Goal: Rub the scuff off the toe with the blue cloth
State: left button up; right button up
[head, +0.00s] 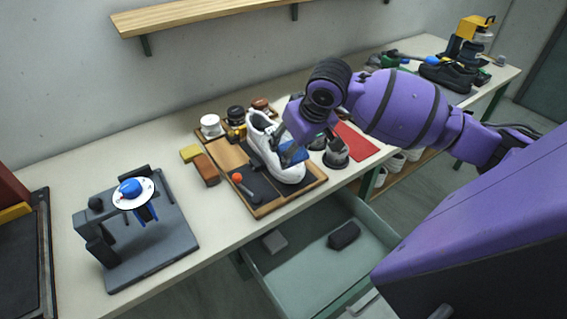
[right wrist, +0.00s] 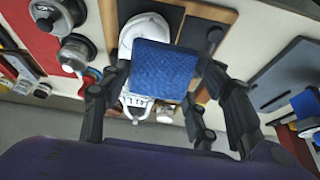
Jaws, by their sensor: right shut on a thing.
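A white shoe (head: 259,130) stands on a wooden board with dark mats (head: 262,207), its rounded toe end toward the table's front edge. The blue cloth (head: 297,157) is at the toe end, under my right gripper (head: 285,150). In the right wrist view the blue cloth (right wrist: 165,68) sits as a pad between the fingers of my right gripper (right wrist: 162,72), which is shut on it. The white shoe (right wrist: 140,33) lies behind the cloth there. I cannot tell whether cloth and toe touch. No scuff is visible; the cloth covers part of the toe. My left gripper is not in view.
A yellow block (head: 190,153) and a brown block (head: 206,170) lie left of the board. An orange-tipped tool (head: 238,178) lies on it. Jars (head: 211,126) stand behind, a red mat (head: 357,143) to the right. A grey fixture (head: 140,240) stands left. An open drawer (head: 320,262) juts out below.

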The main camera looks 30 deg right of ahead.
jog(key=shift+w+a+f, duration=0.1)
jog(key=shift+w+f, duration=0.2)
jog(key=shift+f, duration=0.15)
jog(key=shift+x, duration=2.4)
jog(key=shift+x, duration=1)
jog(key=shift+d+r, duration=0.2)
jog(key=shift+d, duration=0.8)
jog(key=shift+w+d+f, duration=0.1)
jog(key=shift+d, duration=1)
jog(key=shift+w+d+f, duration=0.1)
jog(key=shift+d+f, duration=0.05)
jog(key=shift+d, duration=0.9)
jog(key=shift+s+a+r, duration=0.1)
jog(key=shift+s+a, duration=0.05)
jog(key=shift+a, duration=1.45)
jog(key=shift+s+a, duration=0.15)
jog(key=shift+a, duration=1.5)
